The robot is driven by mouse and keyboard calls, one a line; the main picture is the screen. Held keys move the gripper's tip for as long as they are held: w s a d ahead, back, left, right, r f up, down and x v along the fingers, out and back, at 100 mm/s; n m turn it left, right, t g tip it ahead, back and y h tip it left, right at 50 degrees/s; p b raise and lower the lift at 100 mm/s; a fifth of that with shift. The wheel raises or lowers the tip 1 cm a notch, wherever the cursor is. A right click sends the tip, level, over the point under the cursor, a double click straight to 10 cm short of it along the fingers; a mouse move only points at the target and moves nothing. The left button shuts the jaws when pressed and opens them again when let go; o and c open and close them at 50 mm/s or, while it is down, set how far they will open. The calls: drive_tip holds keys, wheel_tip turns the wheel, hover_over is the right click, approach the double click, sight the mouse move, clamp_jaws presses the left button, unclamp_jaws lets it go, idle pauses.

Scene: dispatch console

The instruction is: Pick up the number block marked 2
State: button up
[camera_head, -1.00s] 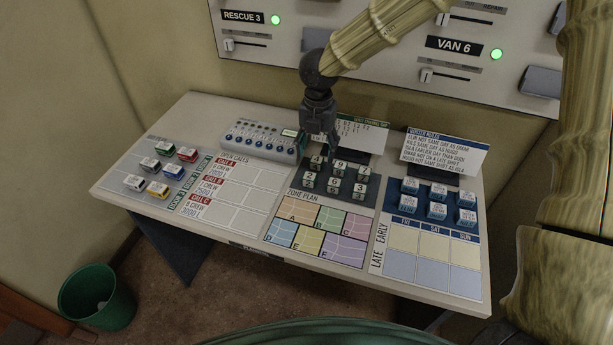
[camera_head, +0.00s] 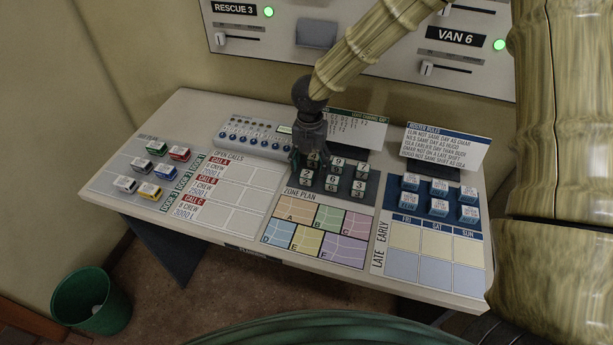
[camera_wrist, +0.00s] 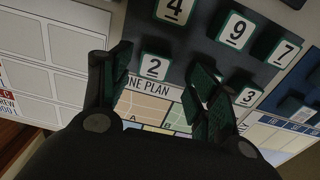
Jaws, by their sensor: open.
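The number block marked 2 (camera_wrist: 153,67) is white-topped with a dark green body. It sits on the dark block tray (camera_wrist: 197,50), ahead of and between my finger tips in the wrist view. In the head view, block 2 (camera_head: 305,178) is at the near left of the tray, just below my gripper (camera_head: 308,162). My gripper (camera_wrist: 160,75) is open and empty, its two green-padded fingers spread on either side of block 2's line. The right finger hides part of the tray and most of the block in the near middle.
Close by are blocks 4 (camera_wrist: 174,8), 9 (camera_wrist: 237,30), 7 (camera_wrist: 285,52) and 3 (camera_wrist: 248,96). The zone plan (camera_head: 318,228) lies in front of the tray. A radio panel (camera_head: 255,135) stands left, and an upright card (camera_head: 357,128) stands behind.

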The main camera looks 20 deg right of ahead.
sight(308, 172)
drive_tip(key=shift+w+a+f+p, duration=0.15)
drive_tip(key=shift+f+p, duration=0.3)
drive_tip(key=shift+f, duration=0.75)
drive_tip(key=shift+w+a+f+p, duration=0.1)
drive_tip(key=shift+f+p, duration=0.35)
drive_tip(key=shift+f, duration=0.75)
drive_tip(key=c, duration=1)
